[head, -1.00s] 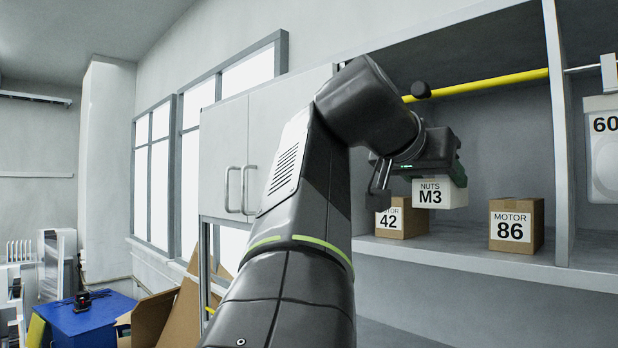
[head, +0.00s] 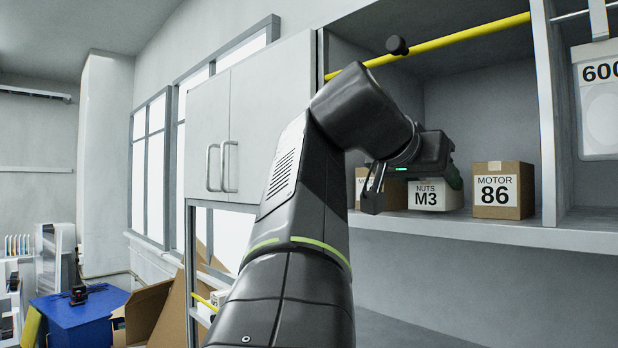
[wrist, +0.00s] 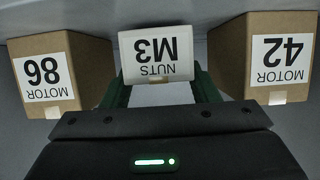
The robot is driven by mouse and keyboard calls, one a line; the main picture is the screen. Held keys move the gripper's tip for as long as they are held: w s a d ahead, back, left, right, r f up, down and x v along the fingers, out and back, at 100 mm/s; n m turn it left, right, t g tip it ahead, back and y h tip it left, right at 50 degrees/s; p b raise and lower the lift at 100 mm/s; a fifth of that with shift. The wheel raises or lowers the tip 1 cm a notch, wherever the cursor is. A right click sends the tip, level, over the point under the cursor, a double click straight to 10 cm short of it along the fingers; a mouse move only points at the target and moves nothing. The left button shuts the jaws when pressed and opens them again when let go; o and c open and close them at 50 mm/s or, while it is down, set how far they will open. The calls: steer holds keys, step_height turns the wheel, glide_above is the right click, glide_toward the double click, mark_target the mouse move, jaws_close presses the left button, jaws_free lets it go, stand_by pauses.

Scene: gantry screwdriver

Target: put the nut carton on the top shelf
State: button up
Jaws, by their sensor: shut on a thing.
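The nut carton (head: 434,195) is a white box labelled NUTS M3. It is on or just above the shelf (head: 480,230), between two brown motor boxes; I cannot tell if its base touches. My gripper (head: 432,175) is over it, shut on it. In the wrist view the carton (wrist: 155,55) shows upside down between the two green fingers (wrist: 160,90). Its lower part and the fingertips are partly hidden by the gripper body.
The MOTOR 86 box (head: 503,190) stands close to the right of the carton. The MOTOR 42 box (wrist: 270,58) stands on the other side, partly hidden by my arm in the head view. A yellow bar (head: 450,45) crosses the shelf opening above. A divider (head: 548,120) stands further right.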

steer(key=shift+s+a, duration=0.15)
steer(key=shift+a, duration=0.05)
steer(key=shift+d+f, duration=0.1)
steer(key=shift+d, duration=0.2)
steer(key=o, duration=1.3)
steer(key=shift+a, duration=0.15)
steer(key=shift+c, duration=0.2)
steer(key=b+v, duration=0.1)
steer(key=v, duration=1.2)
steer(key=shift+a, duration=0.2)
steer(key=shift+s, duration=0.15)
steer(key=shift+p+x, duration=0.4)
steer(key=shift+x, duration=5.55)
